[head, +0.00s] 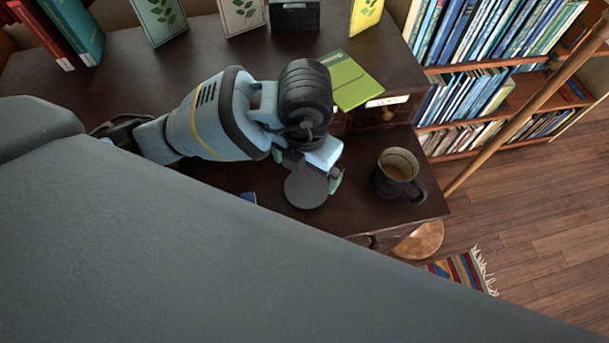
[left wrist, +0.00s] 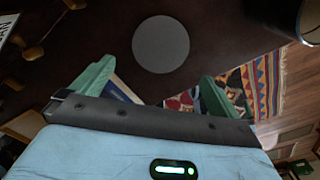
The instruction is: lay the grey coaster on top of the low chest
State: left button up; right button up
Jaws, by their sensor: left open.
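The grey coaster (head: 306,191) is a flat round disc on the dark desk top; the left wrist view shows it whole (left wrist: 161,44). My left gripper (head: 314,172) is open and empty above the coaster's far edge, hiding part of it in the head view. In the left wrist view its green fingers (left wrist: 158,76) are spread apart, with the coaster beyond their tips. The low chest (head: 240,50) is dark wood and stands at the back of the desk. Its front has a white label and knobs, partly hidden by my arm. My right gripper is not in view.
A dark mug (head: 398,173) with a brown drink stands right of the coaster. A green book (head: 352,82) lies on the chest's right part; upright books and leaf-pattern cards (head: 161,18) stand at its back. A blue item (head: 248,197) lies left of the coaster. The desk ends close in front.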

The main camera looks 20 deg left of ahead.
pick_arm(q)
jog(key=shift+r+p, duration=0.35)
jog(key=shift+r, duration=1.95)
